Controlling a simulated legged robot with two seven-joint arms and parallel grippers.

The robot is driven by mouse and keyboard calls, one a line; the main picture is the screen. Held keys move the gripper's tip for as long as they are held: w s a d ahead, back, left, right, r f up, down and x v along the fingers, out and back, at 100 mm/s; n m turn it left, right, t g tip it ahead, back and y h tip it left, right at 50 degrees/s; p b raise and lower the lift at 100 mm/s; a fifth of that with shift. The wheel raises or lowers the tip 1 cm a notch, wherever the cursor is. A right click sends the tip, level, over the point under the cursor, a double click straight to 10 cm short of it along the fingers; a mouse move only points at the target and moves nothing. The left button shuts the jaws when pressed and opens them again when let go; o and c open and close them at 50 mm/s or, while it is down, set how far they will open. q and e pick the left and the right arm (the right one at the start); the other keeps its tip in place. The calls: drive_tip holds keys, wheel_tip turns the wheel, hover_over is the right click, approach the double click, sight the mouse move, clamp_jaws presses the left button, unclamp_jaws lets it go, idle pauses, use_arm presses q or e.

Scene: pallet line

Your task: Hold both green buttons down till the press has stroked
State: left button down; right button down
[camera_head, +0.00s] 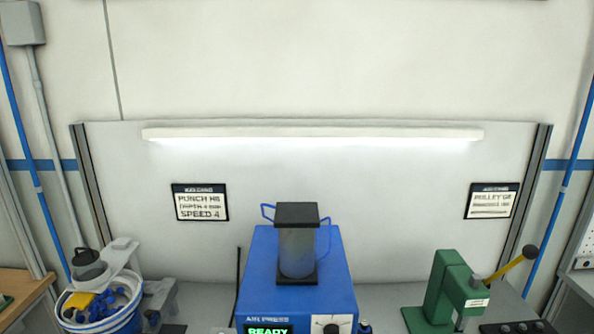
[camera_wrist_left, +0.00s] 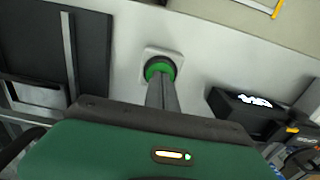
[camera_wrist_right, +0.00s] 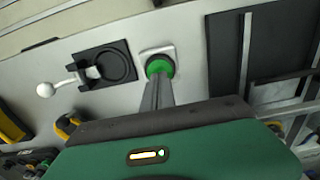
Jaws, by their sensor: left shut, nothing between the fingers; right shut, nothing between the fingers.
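The blue air press (camera_head: 262,262) stands in the middle of the head view, its grey cylinder upright on top and its display (camera_head: 268,329) reading READY. One green button (camera_wrist_left: 159,63) sits on a pale square base in the left wrist view. My left gripper (camera_wrist_left: 161,79) is shut and empty, its fingertips over that button. The other green button (camera_wrist_right: 158,63) shows in the right wrist view, with my shut, empty right gripper (camera_wrist_right: 158,80) over it. The fingertips overlap both buttons, but I cannot tell how far either is pressed. Neither gripper shows in the head view.
A blue-rimmed bucket of parts (camera_head: 125,322) stands at the left. A green lever press (camera_head: 448,285) with a yellow handle stands at the right. A black round fixture with a white-knobbed lever (camera_wrist_right: 118,62) lies beside the right-hand button. A black box (camera_wrist_left: 245,110) lies near the left-hand button.

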drive_tip(key=shift+f, duration=0.9)
idle(0.7)
use_arm(q)
drive_tip(key=shift+f, duration=0.15)
use_arm(e)
drive_tip(key=shift+f, duration=0.1)
idle(0.6)
use_arm(q)
drive_tip(key=shift+f, duration=0.25)
use_arm(e)
drive_tip(key=shift+f, duration=0.25)
idle(2.5)
